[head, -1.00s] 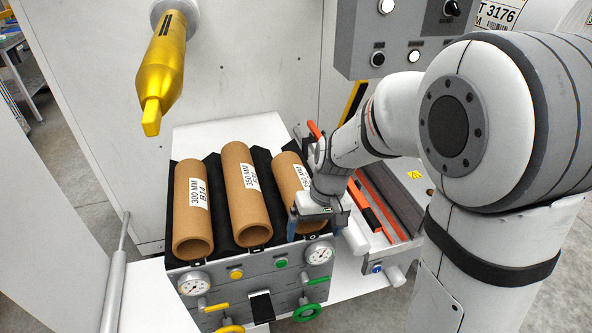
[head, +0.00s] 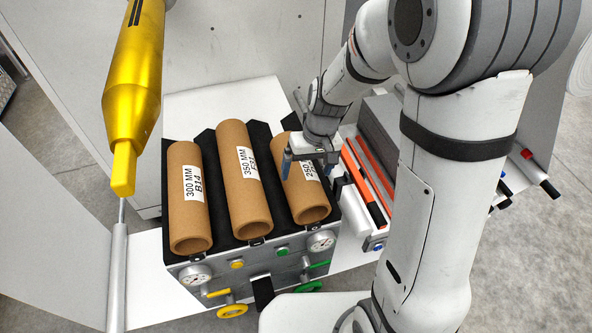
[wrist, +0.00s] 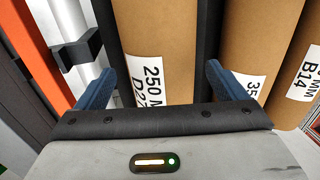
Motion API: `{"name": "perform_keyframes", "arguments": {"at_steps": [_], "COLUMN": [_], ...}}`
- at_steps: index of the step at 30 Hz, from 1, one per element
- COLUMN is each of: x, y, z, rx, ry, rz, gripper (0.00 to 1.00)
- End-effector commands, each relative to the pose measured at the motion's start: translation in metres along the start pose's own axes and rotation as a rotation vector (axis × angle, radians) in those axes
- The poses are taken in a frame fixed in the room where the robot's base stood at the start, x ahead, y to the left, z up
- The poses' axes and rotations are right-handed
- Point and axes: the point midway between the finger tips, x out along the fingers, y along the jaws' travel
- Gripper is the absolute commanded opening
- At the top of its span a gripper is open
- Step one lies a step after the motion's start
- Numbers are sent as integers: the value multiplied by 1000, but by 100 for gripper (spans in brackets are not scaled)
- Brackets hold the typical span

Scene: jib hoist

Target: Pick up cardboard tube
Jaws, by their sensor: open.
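Three brown cardboard tubes lie side by side in a black grooved cradle (head: 212,150). The left tube (head: 189,225) is labelled 300 MM B14, the middle tube (head: 246,195) 350 MM, and the right tube (head: 310,200) 250 MM. My gripper (head: 308,162) is open over the right tube, partly hiding its label and upper part. In the wrist view, the blue fingers of my gripper (wrist: 160,72) stand on either side of the 250 MM tube (wrist: 165,40). The right finger is close to the middle tube (wrist: 245,40). I cannot tell whether either finger touches a tube.
A yellow hanging tool (head: 135,90) is at the left, near the tubes. Orange bars (head: 372,180) and a white cylinder (head: 352,210) lie right of the cradle. Gauges and a green handwheel (head: 307,287) are on the front panel. A pale wall stands behind.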

Motion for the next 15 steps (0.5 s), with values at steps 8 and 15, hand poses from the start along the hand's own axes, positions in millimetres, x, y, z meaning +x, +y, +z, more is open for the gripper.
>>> {"name": "perform_keyframes", "arguments": {"at_steps": [8, 15], "x": [34, 55], "y": [-1, -2], "z": [1, 0], "rx": [-7, -10], "ry": [-6, -1], "rz": [1, 1], "gripper": [91, 91]}}
